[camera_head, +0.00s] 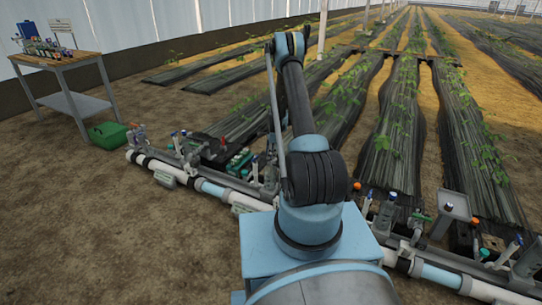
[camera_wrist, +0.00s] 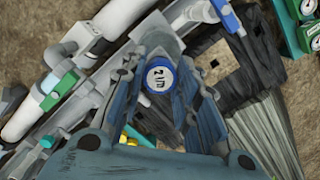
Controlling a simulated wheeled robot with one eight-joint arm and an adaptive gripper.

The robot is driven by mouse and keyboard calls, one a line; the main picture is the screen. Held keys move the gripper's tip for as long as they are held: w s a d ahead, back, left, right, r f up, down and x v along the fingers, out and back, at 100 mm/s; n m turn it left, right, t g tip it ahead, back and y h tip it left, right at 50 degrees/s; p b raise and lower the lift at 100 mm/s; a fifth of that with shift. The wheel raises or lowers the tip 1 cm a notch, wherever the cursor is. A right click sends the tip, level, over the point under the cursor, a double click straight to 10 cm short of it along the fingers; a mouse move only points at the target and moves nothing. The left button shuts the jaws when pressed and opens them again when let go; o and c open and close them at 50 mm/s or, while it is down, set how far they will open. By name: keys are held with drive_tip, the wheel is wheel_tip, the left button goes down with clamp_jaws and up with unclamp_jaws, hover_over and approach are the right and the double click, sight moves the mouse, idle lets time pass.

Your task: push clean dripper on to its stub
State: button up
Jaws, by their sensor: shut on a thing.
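In the wrist view, my gripper (camera_wrist: 161,88) is shut on a round blue dripper (camera_wrist: 160,66) with a white face that appears to read 2 l/h. The dripper sits between the two fingertips, its marked face toward the camera. The stub is hidden behind the dripper and fingers, so I cannot tell whether the two touch. In the head view, my arm hides the gripper and the dripper.
In the head view, a white and blue pipe (camera_head: 213,189) with several fittings crosses the ground. A green valve handle (camera_wrist: 60,91) and grey pipework lie left of my gripper in the wrist view.

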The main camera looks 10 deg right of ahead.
drive_tip(key=shift+f, duration=1.15)
idle(1.1)
drive_tip(key=o, duration=0.8)
drive_tip(key=shift+o, duration=0.2)
drive_tip(key=shift+w+r, duration=0.1)
drive_tip(key=shift+r, duration=4.45)
